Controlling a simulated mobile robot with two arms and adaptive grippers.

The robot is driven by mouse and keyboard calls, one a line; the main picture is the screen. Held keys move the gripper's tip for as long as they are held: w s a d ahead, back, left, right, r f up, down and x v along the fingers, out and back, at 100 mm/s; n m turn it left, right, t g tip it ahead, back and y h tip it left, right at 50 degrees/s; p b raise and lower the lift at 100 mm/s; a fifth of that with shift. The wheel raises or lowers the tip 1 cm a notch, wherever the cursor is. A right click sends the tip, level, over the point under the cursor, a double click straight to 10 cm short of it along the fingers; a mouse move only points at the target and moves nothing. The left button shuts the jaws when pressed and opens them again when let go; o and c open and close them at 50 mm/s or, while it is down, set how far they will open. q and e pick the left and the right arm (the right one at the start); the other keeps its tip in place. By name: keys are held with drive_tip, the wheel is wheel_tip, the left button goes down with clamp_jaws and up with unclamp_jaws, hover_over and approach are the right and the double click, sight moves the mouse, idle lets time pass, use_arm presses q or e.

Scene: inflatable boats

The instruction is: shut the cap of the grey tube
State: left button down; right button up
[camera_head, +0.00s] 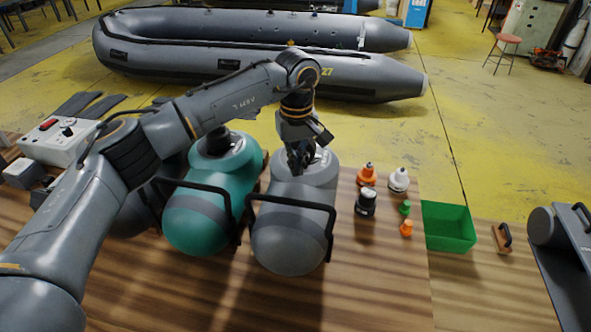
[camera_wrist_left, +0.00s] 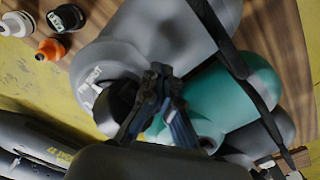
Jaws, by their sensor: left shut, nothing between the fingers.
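The grey tube (camera_head: 290,240) lies on the wooden table with a black carry handle across it. It also shows in the wrist view (camera_wrist_left: 160,35). My left gripper (camera_head: 299,160) is over the far end of the grey tube, pointing down, its fingers together and empty. In the wrist view, the closed fingers (camera_wrist_left: 158,78) are beside a round black cap (camera_wrist_left: 113,100) at the grey tube's valve. The fingers partly cover the cap; I cannot tell whether they touch it or whether it is fully seated. My right gripper is in neither view.
A teal tube (camera_head: 197,225) lies close on the left, with a dark tube beyond it. A green bin (camera_head: 448,226) and a wooden brush (camera_head: 502,238) are further right.

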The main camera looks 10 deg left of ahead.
use_arm(q)
drive_tip(key=shift+w+r+p, duration=0.35)
drive_tip(key=shift+w+r, duration=0.55)
drive_tip(key=shift+w, duration=0.15)
drive_tip(key=shift+w+r+p, duration=0.2)
drive_tip(key=shift+w+r, duration=0.05)
drive_tip(key=shift+w, duration=0.25)
drive_tip(key=shift+w+r+p, duration=0.15)
drive_tip(key=shift+w+r, duration=0.05)
drive_tip(key=shift+w, duration=0.3)
drive_tip(key=shift+w+r+p, duration=0.15)
drive_tip(key=shift+w+p, duration=0.2)
drive_tip(key=shift+w, duration=1.55)
drive_tip(key=shift+w+f+p, duration=0.25)
drive_tip(key=shift+w+p, duration=0.05)
drive_tip(key=shift+w, duration=0.2)
drive_tip(key=shift+w+a, duration=0.1)
drive_tip(key=shift+w, duration=0.05)
drive_tip(key=shift+r, duration=0.1)
